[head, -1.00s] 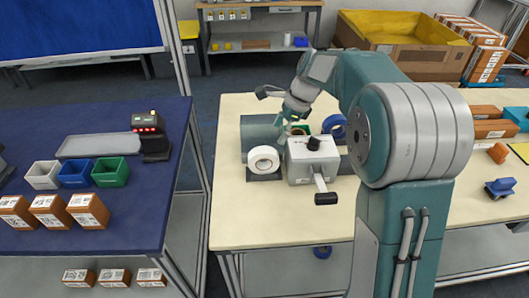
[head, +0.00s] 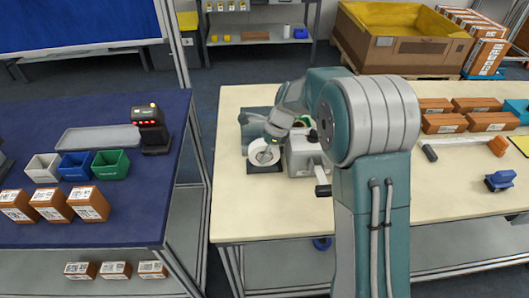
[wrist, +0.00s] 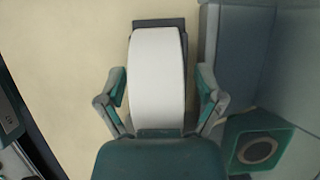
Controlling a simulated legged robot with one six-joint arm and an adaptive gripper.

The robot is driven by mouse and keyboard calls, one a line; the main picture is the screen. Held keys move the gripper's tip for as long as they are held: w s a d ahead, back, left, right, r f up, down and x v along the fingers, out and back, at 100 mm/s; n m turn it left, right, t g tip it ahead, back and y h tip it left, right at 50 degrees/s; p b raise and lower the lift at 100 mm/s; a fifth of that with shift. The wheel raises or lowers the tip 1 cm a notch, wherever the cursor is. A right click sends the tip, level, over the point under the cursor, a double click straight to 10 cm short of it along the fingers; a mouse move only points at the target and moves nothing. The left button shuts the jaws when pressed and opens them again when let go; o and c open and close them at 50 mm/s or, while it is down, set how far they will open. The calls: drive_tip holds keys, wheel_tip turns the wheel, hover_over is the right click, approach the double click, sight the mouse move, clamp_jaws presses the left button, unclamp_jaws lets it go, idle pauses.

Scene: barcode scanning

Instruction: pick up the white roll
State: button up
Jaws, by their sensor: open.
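The white roll (head: 258,157) stands on edge at the left front of the cream table, in front of a grey-teal block. In the wrist view the white roll (wrist: 158,80) fills the space between the two fingers of my gripper (wrist: 160,102). One finger is on each side of it, with a narrow gap visible at each side. My gripper (head: 268,150) is open and low at the roll in the head view, covering part of it. The roll's lower end is hidden behind the gripper's palm in the wrist view.
A grey box device (head: 305,158) with a lever stands just right of the roll. A green-framed part with a dark round centre (wrist: 258,150) is at lower right in the wrist view. Bare tabletop (head: 270,210) lies in front of the roll.

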drive_tip(key=shift+a+f, duration=0.1)
drive_tip(key=shift+a, duration=0.2)
drive_tip(key=shift+d, duration=0.2)
clamp_jaws()
